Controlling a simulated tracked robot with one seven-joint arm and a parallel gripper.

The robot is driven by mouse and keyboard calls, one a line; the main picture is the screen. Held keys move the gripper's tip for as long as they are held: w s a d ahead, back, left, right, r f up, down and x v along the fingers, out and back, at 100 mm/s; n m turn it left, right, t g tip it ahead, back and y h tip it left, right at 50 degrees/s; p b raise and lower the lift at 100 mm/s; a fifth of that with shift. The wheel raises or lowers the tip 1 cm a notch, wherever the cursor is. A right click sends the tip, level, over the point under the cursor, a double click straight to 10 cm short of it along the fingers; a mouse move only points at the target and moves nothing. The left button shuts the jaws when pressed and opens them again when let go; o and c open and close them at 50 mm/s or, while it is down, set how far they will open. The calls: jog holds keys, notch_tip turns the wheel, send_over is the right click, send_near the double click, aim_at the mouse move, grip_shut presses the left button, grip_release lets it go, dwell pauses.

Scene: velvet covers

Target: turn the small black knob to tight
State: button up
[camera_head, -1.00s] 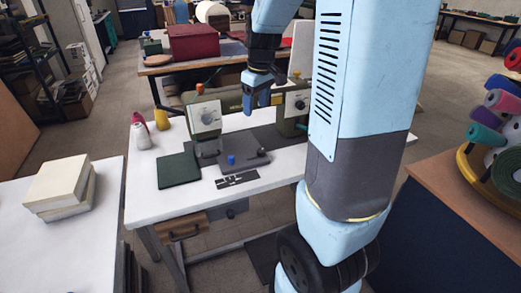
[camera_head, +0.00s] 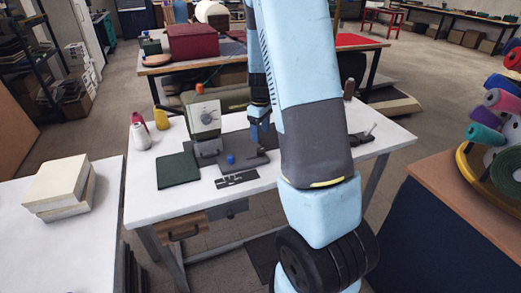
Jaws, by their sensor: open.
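An olive-green machine (camera_head: 224,101) stands on the white table (camera_head: 160,205). Its left head carries a pale dial face with a small dark knob (camera_head: 206,118) at its centre. The machine's right part is hidden behind my arm. Another dark, lever-like piece (camera_head: 252,161) lies low on the machine's grey bed; I cannot tell which is the task's small black knob. My gripper (camera_head: 262,139) points down over the bed, right of the dial and close above the lever-like piece. It is open; no object shows between its small, partly dark fingers. I cannot see any contact.
Several thread cones (camera_head: 142,136) stand at the left. Dark tools (camera_head: 362,138) lie right of my arm.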

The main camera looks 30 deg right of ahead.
aim_at(261, 149)
notch_tip(261, 149, down, 9)
jog(key=shift+r, duration=0.15)
jog(key=shift+c, duration=0.4)
jog(key=c, duration=0.9)
jog(key=shift+c, duration=0.2)
